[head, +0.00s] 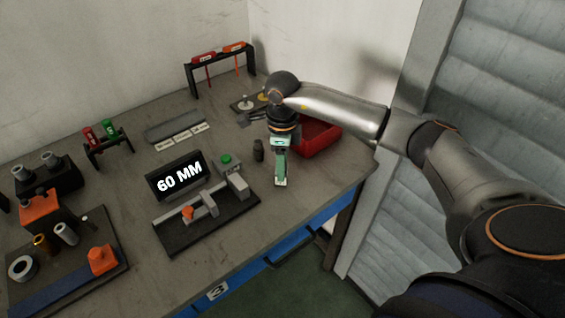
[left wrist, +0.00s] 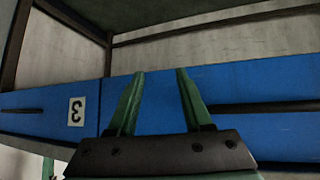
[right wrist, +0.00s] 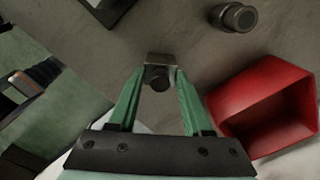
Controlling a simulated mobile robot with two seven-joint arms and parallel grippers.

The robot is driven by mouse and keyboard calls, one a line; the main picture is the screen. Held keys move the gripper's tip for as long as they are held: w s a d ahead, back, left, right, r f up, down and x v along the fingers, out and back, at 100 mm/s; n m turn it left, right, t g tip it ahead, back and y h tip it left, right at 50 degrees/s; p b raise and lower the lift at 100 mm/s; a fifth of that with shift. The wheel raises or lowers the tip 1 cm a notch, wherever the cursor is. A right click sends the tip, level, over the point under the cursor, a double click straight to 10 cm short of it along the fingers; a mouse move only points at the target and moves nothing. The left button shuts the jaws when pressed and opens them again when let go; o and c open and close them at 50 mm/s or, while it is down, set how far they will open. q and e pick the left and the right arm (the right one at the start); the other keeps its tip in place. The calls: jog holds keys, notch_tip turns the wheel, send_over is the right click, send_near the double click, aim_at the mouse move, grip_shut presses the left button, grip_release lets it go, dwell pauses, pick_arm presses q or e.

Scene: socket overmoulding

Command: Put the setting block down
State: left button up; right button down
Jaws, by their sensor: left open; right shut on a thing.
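My right gripper (head: 281,180) points down over the right part of the bench, in front of the red bin. In the right wrist view it (right wrist: 156,84) is shut on a small grey metal block with a dark round face, which I take as the setting block (right wrist: 158,61). The block sits between the fingertips; whether it touches the bench I cannot tell. In the head view the fingers mostly hide it. My left gripper (left wrist: 155,85) is open and empty, in front of the blue drawer fronts; it is outside the head view.
A red bin (head: 320,139) and a dark small cylinder (head: 258,150) stand close by the right gripper. To its left are a gauge fixture (head: 172,236) and a "60 MM" display (head: 180,176). Bare bench (head: 310,182) lies to its right. Blue drawers (head: 255,273) run below the front edge.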

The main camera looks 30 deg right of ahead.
jog(key=shift+f, duration=0.2)
jog(key=shift+c, duration=1.7)
grip_release()
jog(key=shift+r, duration=0.1)
notch_tip(320, 180, up, 12)
jog(key=shift+r, duration=0.15)
